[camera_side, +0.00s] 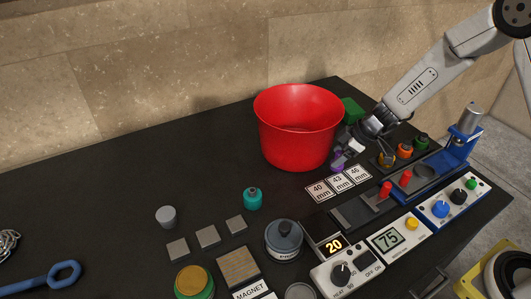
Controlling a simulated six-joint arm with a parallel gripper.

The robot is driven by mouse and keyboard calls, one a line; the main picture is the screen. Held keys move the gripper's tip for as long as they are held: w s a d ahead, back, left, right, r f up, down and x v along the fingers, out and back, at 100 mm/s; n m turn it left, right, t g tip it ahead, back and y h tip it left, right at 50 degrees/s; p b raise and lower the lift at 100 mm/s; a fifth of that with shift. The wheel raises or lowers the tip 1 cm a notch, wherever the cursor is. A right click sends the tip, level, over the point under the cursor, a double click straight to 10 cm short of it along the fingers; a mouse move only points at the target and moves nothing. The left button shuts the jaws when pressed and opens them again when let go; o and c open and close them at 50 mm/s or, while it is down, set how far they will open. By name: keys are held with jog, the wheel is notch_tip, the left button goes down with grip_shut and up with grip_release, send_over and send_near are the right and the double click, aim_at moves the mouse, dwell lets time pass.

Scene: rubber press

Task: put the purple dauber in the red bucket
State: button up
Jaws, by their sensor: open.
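The red bucket (297,141) stands upright on the dark table near the back. What I can see of its inside is empty. My gripper (345,152) is open and low, just right of the bucket, at the purple dauber. I cannot tell whether the fingers are around it or touching it.
Orange (404,152) and green (421,143) daubers stand in a dark rack at right. A green block (351,110) lies behind the bucket. Number cards (340,182), a blue press (462,135) and control boxes (400,238) crowd the front right. The table left of the bucket is clear.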

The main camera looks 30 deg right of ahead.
jog(key=shift+c, duration=0.2)
grip_shut()
jog(key=shift+r, duration=0.1)
dwell(0.4)
jog(key=shift+r, duration=0.75)
jog(key=s+r, duration=1.1)
jog(key=s, duration=0.3)
jog(key=shift+r, duration=0.15)
